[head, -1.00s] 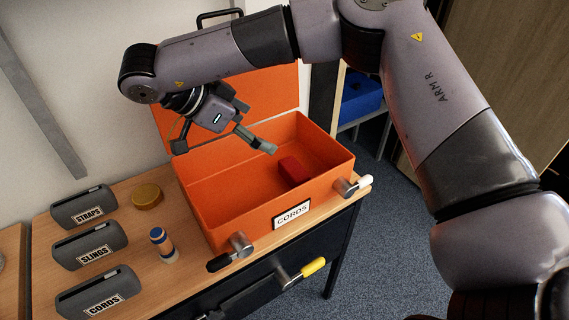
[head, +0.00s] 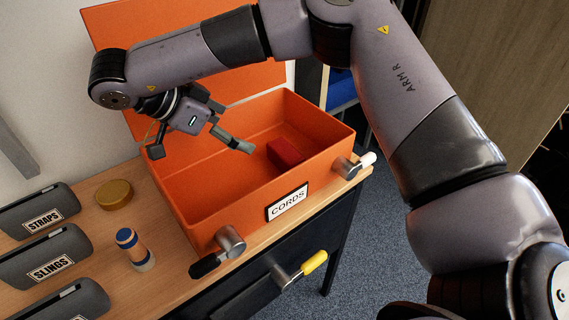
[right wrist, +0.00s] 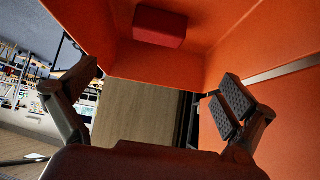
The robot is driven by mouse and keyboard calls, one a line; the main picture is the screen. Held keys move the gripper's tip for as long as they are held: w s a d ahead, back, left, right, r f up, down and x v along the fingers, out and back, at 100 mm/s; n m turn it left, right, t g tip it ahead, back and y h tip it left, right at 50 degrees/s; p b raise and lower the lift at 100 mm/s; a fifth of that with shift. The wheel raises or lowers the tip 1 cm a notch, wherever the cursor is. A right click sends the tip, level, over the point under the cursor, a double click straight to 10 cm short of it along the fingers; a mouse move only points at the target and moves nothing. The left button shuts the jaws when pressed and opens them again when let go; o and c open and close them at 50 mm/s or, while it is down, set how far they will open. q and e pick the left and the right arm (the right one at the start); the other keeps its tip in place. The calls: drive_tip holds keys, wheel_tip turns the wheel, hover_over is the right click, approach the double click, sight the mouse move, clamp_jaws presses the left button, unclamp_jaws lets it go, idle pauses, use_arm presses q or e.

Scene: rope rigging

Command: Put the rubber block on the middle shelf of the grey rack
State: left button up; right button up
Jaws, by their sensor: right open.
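A red block (head: 285,152), which looks like the rubber block, lies inside the open orange box (head: 205,221) near its right end. In the right wrist view the block (right wrist: 160,27) shows at the top, beyond my fingers. My right gripper (head: 197,148) is open and empty over the left part of the box, to the left of the block and apart from it. Its two fingers (right wrist: 160,88) are spread wide in the right wrist view. My left gripper is not in view. The grey rack cannot be clearly made out; only a blue bin (head: 341,87) shows behind the box.
The box's lid (head: 110,30) stands raised behind it. Latches (head: 231,243) stick out at the front beside a CORDS label.

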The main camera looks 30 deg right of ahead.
approach(285, 150)
drive_tip(key=x, duration=0.5)
drive_tip(key=shift+a+f, duration=0.2)
drive_tip(key=shift+a, duration=0.05)
drive_tip(key=shift+d+x, duration=0.2)
drive_tip(key=shift+x, duration=2.6)
drive_tip(key=shift+a+r, duration=0.1)
drive_tip(key=shift+r, duration=0.15)
drive_tip(key=c, duration=1.3)
drive_tip(key=shift+r, duration=0.1)
drive_tip(key=shift+c, duration=0.2)
